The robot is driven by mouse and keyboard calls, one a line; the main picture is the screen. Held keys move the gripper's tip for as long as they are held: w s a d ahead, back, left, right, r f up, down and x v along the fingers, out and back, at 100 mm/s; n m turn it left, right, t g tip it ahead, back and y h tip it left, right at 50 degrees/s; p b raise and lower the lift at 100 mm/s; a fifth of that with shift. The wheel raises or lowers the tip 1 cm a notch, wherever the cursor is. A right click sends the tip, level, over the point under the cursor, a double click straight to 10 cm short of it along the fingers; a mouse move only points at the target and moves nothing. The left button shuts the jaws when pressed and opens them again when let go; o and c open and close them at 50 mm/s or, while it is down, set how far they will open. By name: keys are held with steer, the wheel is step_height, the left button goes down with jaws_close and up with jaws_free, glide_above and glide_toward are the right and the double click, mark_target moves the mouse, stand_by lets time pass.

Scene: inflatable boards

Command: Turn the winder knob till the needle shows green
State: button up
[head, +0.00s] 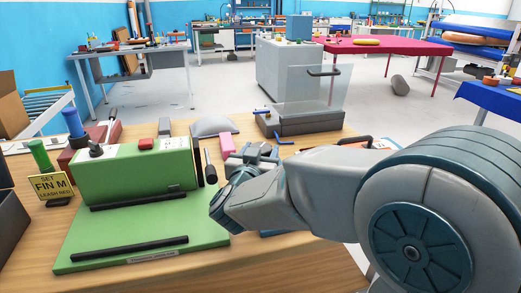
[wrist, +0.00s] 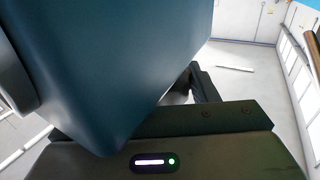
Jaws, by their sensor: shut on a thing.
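A green machine (head: 135,173) stands on a green base plate (head: 90,228) in the head view. A dark round disc (head: 198,160) is at its right end. I cannot make out a needle or a green mark, and cannot surely tell which part is the winder knob. My gripper (head: 262,155) is right of the machine, small and partly hidden by my wrist. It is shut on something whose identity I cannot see. In the wrist view a dark finger (wrist: 206,85) shows beyond the gripper body, and a large dark teal surface covers the upper left.
A yellow sign (head: 52,186), a green-handled tool (head: 39,154) and a blue-handled tool (head: 73,123) are at the left. A pink block (head: 227,145) lies close to my gripper. A dark grey box (head: 300,123) with a clear panel stands behind. The wooden bench (head: 240,250) is bare in front.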

mark_target(261, 147)
steer(key=shift+m+h, duration=0.3)
steer(key=shift+h, duration=0.2)
steer(key=o, duration=1)
steer(key=shift+r, duration=0.15)
steer(key=shift+r+p, duration=0.3)
step_height(261, 147, up, 3)
steer(key=shift+r+p, duration=0.15)
steer(key=shift+p, duration=0.35)
steer(key=s+d+r, duration=0.1)
steer(key=d+r, duration=0.1)
steer(key=d, duration=0.1)
steer(key=s+d+r+p, duration=0.1)
steer(key=d+r, duration=0.1)
steer(key=d, duration=0.2)
steer(key=s+d+r, duration=0.1)
steer(key=d+r, duration=0.2)
steer(key=d, duration=0.1)
steer(key=shift+d, duration=0.15)
steer(key=shift+f, duration=0.1)
